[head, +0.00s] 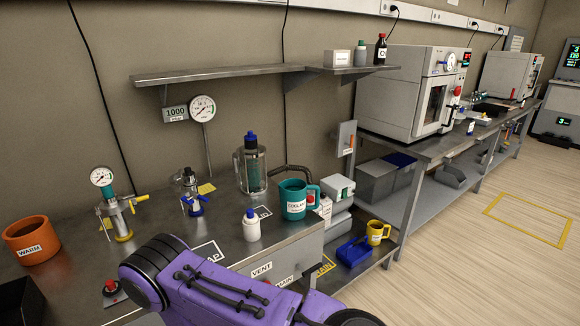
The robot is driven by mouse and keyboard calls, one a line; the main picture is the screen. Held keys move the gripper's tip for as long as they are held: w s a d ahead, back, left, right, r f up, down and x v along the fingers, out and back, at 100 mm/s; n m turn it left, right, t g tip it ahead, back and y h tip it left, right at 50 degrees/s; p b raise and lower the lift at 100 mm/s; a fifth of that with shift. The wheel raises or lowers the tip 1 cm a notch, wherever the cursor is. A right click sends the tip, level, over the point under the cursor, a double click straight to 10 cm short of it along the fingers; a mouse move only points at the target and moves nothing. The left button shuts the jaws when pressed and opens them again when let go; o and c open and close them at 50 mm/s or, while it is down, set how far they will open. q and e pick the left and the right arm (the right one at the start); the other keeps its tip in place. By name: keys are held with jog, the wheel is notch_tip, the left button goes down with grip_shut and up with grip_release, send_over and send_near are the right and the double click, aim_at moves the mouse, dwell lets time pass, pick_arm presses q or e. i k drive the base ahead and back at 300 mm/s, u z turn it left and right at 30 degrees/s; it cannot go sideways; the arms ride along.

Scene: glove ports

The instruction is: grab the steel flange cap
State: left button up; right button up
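I cannot make out a steel flange cap in the head view. A white label (207,253) on the metal bench ends in "AP"; my purple arm link covers part of the bench just in front of it. Whether a cap lies behind that link cannot be told. Neither of my grippers shows; only the purple arm link crosses the bottom middle.
The metal bench (150,238) holds an orange WARM pot (32,240), a gauge fitting (118,210), a valve fitting (190,192), a glass vessel (250,165), a white bottle (251,225) and a teal COOLANT mug (295,199). A red button (110,288) is left of my arm.

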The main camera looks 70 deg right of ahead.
aim_at(190, 179)
jog(key=z, duration=1.95)
